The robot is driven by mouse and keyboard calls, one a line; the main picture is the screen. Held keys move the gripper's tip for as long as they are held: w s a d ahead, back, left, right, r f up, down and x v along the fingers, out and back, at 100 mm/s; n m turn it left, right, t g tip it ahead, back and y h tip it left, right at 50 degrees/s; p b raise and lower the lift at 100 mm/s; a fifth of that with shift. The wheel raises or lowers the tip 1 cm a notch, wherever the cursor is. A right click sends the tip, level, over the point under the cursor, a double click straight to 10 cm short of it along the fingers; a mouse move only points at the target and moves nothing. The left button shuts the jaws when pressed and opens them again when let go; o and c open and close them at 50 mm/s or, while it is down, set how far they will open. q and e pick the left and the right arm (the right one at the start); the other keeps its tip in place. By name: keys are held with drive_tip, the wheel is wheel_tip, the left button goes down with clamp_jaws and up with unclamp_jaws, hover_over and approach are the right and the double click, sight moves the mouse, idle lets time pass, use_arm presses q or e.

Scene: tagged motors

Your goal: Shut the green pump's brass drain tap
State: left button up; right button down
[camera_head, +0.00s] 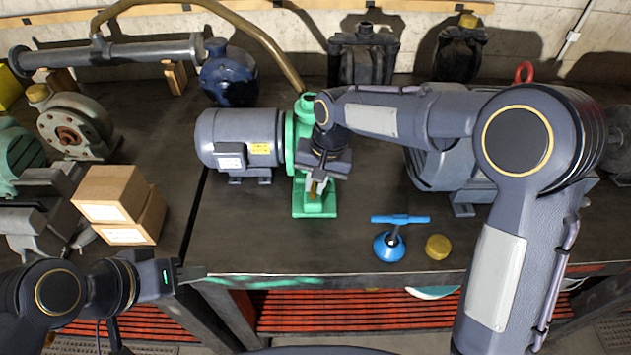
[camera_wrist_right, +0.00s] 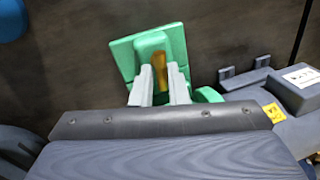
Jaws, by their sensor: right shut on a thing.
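The green pump (camera_head: 315,208) stands on the bench, joined to a grey motor (camera_head: 240,138) on its left; its green body also shows in the right wrist view (camera_wrist_right: 124,58). My right gripper (camera_head: 317,183) reaches down in front of the pump. In the right wrist view its two pale fingers (camera_wrist_right: 161,72) are shut on the brass drain tap (camera_wrist_right: 174,76), low on the pump. The fingers hide part of the tap, and I cannot tell the angle of its lever. My left gripper (camera_head: 176,274) is away at the bench's front left edge; its jaws are unclear.
A blue valve with a T-handle (camera_head: 390,245) and a yellow cap (camera_head: 438,246) sit right of the pump. Cardboard boxes (camera_head: 112,194) stand at left. A big grey motor (camera_head: 440,165) is behind my right arm. The bench front between boxes and blue valve is clear.

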drive_tip(key=m, duration=0.4)
drive_tip(key=shift+s+t+b, duration=0.15)
drive_tip(key=shift+t+b, duration=0.15)
drive_tip(key=shift+b, duration=0.1)
drive_tip(key=m, duration=0.4)
drive_tip(key=shift+s+m+t+h, duration=0.1)
drive_tip(key=shift+m+t+h, duration=0.2)
drive_tip(key=shift+t+h, duration=0.1)
drive_tip(key=m, duration=0.4)
drive_tip(key=shift+s+r+t+h+p, duration=0.1)
drive_tip(key=shift+t+h+p, duration=0.2)
drive_tip(key=shift+h, duration=0.1)
drive_tip(key=shift+a+m+h+p, duration=0.1)
drive_tip(key=shift+m+h+p, duration=0.25)
drive_tip(key=shift+m, duration=1.45)
drive_tip(key=c, duration=1.5)
unclamp_jaws()
drive_tip(key=shift+o, duration=0.2)
